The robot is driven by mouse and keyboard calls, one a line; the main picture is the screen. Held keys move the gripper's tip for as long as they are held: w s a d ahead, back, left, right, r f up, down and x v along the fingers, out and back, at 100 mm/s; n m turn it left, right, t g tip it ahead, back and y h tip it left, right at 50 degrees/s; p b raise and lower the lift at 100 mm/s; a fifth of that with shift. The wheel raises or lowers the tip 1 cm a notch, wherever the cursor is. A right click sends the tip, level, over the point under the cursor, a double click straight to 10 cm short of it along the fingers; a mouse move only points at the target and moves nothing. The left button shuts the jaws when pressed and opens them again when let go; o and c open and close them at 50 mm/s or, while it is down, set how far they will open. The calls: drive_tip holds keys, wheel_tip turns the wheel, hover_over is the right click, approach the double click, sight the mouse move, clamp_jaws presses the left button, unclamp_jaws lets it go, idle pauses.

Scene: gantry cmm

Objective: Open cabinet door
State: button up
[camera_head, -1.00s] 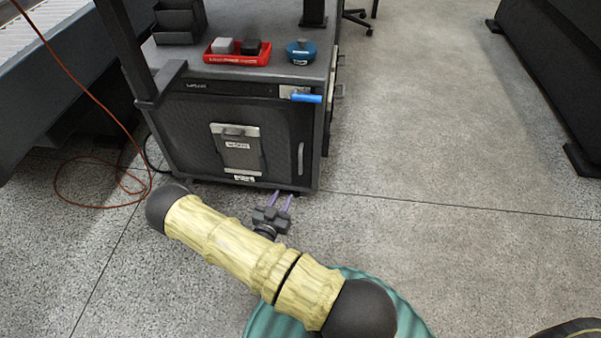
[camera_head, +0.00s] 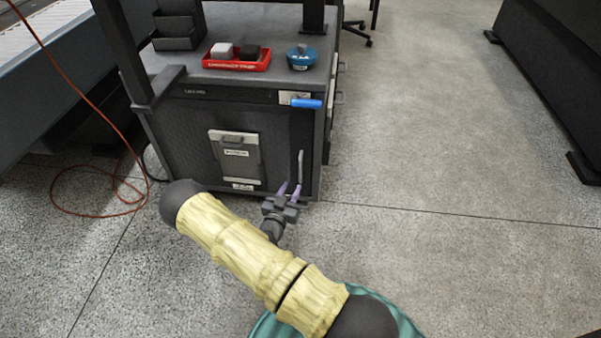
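The cabinet door (camera_head: 188,137) is a dark panel on the front of the grey cabinet, and it looks shut. Its upright silver handle (camera_head: 300,168) is near the right edge of the door. My gripper (camera_head: 290,188) is open, with its two purple fingers apart and pointing at the door. In the picture the fingers are at the lower end of the handle, the right one overlapping it. I cannot tell whether they touch it. Nothing shows between the fingers.
A red tray (camera_head: 237,65) with small blocks and a blue round object (camera_head: 301,58) sit on the cabinet top (camera_head: 275,80). A blue bar (camera_head: 306,103) juts out at the upper right. An orange cable (camera_head: 95,213) lies on the left floor. The right floor is clear.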

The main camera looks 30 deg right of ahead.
sight(300, 171)
drive_tip(key=b+x, duration=0.3)
drive_tip(key=x, duration=0.5)
drive_tip(key=shift+w+d+f, duration=0.15)
drive_tip(key=shift+w+d, duration=0.1)
drive_tip(key=shift+d, duration=0.05)
drive_tip(key=shift+w+d, duration=0.35)
drive_tip(key=shift+w, duration=0.05)
clamp_jaws()
